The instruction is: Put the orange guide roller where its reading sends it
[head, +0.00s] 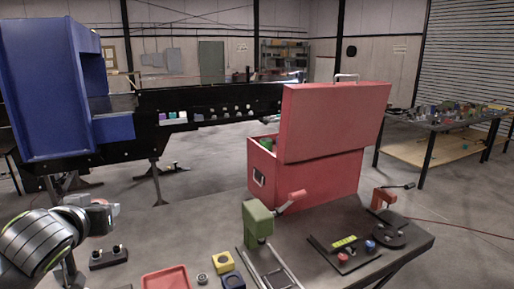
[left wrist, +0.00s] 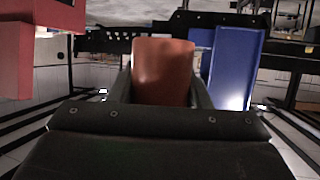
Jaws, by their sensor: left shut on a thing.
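My left gripper (head: 106,212) is at the lower left of the head view, in front of the blue detector housing (head: 45,85). In the left wrist view it is shut on the orange guide roller (left wrist: 162,72), which stands up between the two dark fingers. The roller's lower end is hidden by the gripper body. The dark conveyor (head: 215,98) runs right from the blue housing. A blue surface also shows in the left wrist view (left wrist: 235,65). I cannot make out any reading. My right gripper is not in view.
A red chest (head: 318,185) with a raised lid stands behind the dark bench (head: 405,232). On the bench are a green press (head: 258,225), a red tray (head: 166,279), small yellow and blue blocks (head: 223,262), and a control panel (head: 345,252). A cluttered table (head: 440,122) stands right.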

